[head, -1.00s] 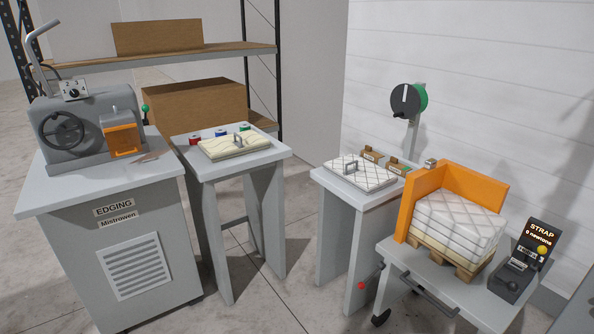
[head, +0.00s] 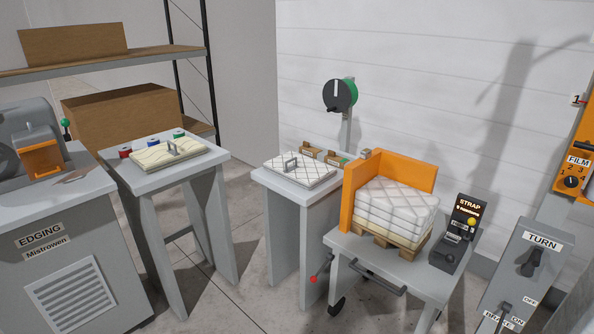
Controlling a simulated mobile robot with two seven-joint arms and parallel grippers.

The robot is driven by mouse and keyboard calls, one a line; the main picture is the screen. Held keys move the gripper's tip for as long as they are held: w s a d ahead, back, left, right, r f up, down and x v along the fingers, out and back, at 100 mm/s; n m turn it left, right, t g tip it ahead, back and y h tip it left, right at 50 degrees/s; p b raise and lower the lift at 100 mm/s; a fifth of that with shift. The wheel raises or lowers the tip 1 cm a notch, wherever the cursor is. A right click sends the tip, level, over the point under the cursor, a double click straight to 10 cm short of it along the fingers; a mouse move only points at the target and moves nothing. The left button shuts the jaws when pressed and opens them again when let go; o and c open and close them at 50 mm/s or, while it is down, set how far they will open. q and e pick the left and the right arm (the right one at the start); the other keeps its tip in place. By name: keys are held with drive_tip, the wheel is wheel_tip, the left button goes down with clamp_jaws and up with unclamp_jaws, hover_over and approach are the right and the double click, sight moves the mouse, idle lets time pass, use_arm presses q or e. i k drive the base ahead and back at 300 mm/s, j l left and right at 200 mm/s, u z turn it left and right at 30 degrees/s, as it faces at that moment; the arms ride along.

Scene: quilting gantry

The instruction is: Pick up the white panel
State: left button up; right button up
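A white quilted panel (head: 314,170) with a grey handle lies flat on the middle grey table (head: 285,187). A cream panel (head: 150,157) with a similar handle lies on the table to its left (head: 202,167). Several white quilted panels (head: 388,212) are stacked on a small wooden pallet against an orange corner guard (head: 418,176), on a cart at the right. Neither of my grippers shows in the head view.
The EDGING machine cabinet (head: 60,262) stands at the left, shelves with boxes (head: 130,122) behind it. A strap control box (head: 456,240) sits on the cart (head: 400,272). A TURN pedestal (head: 530,265) is at the right. Floor shows between the two panel tables.

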sight(307, 173)
drive_tip(key=i+j, duration=0.2)
drive_tip(key=i, duration=0.3)
drive_tip(key=i+j+u, duration=0.1)
drive_tip(key=i, duration=0.4)
